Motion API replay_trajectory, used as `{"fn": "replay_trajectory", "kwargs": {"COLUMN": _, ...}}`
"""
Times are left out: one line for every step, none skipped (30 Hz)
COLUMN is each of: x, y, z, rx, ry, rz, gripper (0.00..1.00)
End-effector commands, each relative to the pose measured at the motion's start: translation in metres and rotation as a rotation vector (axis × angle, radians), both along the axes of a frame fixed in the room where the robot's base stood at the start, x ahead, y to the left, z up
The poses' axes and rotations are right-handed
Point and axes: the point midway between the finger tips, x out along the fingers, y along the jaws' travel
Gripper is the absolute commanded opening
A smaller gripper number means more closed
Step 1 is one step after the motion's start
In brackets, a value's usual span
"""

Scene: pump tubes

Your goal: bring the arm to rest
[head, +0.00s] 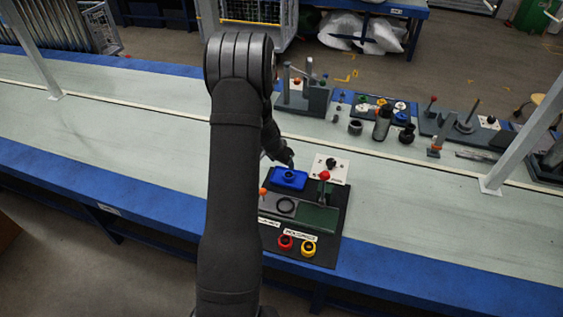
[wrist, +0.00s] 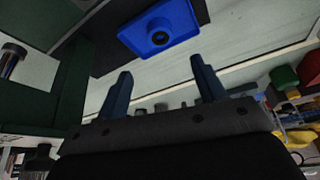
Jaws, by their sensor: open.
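My arm stands upright in the middle of the head view and bends over toward the station behind it. My gripper (head: 284,160) shows only partly past the arm's right side, above the back of the black station board (head: 336,228). In the wrist view my gripper (wrist: 161,67) has its two dark fingers well apart, with nothing between them. The blue block with a round socket (head: 289,178) lies close to the gripper in the head view. It also shows beyond the fingertips in the wrist view (wrist: 160,40), apart from them.
The board carries a red-knobbed lever (head: 324,176), a white dial plate (head: 330,168), a black ring (head: 286,206), a green plate (head: 318,217), a red button (head: 285,242) and a yellow button (head: 309,248). Fixtures and tubes (head: 383,122) stand behind. The conveyor's left stretch (head: 120,140) is clear.

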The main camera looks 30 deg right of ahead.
Motion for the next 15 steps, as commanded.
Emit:
{"fn": "replay_trajectory", "kwargs": {"x": 0.0, "y": 0.0, "z": 0.0, "rx": 0.0, "ry": 0.0, "rz": 0.0, "gripper": 0.64}}
{"fn": "replay_trajectory", "kwargs": {"x": 0.0, "y": 0.0, "z": 0.0, "rx": 0.0, "ry": 0.0, "rz": 0.0, "gripper": 0.64}}
{"fn": "replay_trajectory", "kwargs": {"x": 0.0, "y": 0.0, "z": -0.001, "rx": 0.0, "ry": 0.0, "rz": 0.0, "gripper": 0.64}}
{"fn": "replay_trajectory", "kwargs": {"x": 0.0, "y": -0.001, "z": -0.001, "rx": 0.0, "ry": 0.0, "rz": 0.0, "gripper": 0.64}}
{"fn": "replay_trajectory", "kwargs": {"x": 0.0, "y": -0.001, "z": -0.003, "rx": 0.0, "ry": 0.001, "rz": 0.0, "gripper": 0.64}}
{"fn": "replay_trajectory", "kwargs": {"x": 0.001, "y": -0.002, "z": -0.005, "rx": 0.0, "ry": 0.001, "rz": 0.0, "gripper": 0.64}}
{"fn": "replay_trajectory", "kwargs": {"x": 0.001, "y": -0.002, "z": -0.007, "rx": 0.0, "ry": 0.001, "rz": 0.0, "gripper": 0.64}}
{"fn": "replay_trajectory", "kwargs": {"x": 0.002, "y": -0.003, "z": -0.009, "rx": 0.0, "ry": 0.001, "rz": 0.0, "gripper": 0.64}}
{"fn": "replay_trajectory", "kwargs": {"x": 0.002, "y": -0.005, "z": -0.013, "rx": 0.001, "ry": 0.001, "rz": -0.001, "gripper": 0.64}}
{"fn": "replay_trajectory", "kwargs": {"x": 0.003, "y": -0.006, "z": -0.017, "rx": 0.001, "ry": 0.002, "rz": -0.002, "gripper": 0.64}}
{"fn": "replay_trajectory", "kwargs": {"x": 0.004, "y": -0.007, "z": -0.021, "rx": 0.001, "ry": 0.002, "rz": -0.002, "gripper": 0.64}}
{"fn": "replay_trajectory", "kwargs": {"x": 0.004, "y": -0.009, "z": -0.026, "rx": 0.001, "ry": 0.002, "rz": -0.002, "gripper": 0.64}}
{"fn": "replay_trajectory", "kwargs": {"x": 0.005, "y": -0.011, "z": -0.031, "rx": 0.001, "ry": 0.003, "rz": -0.001, "gripper": 0.64}}
{"fn": "replay_trajectory", "kwargs": {"x": 0.006, "y": -0.012, "z": -0.035, "rx": 0.001, "ry": 0.002, "rz": 0.0, "gripper": 0.64}}
{"fn": "replay_trajectory", "kwargs": {"x": 0.008, "y": -0.015, "z": -0.04, "rx": 0.0, "ry": 0.001, "rz": 0.0, "gripper": 0.64}}
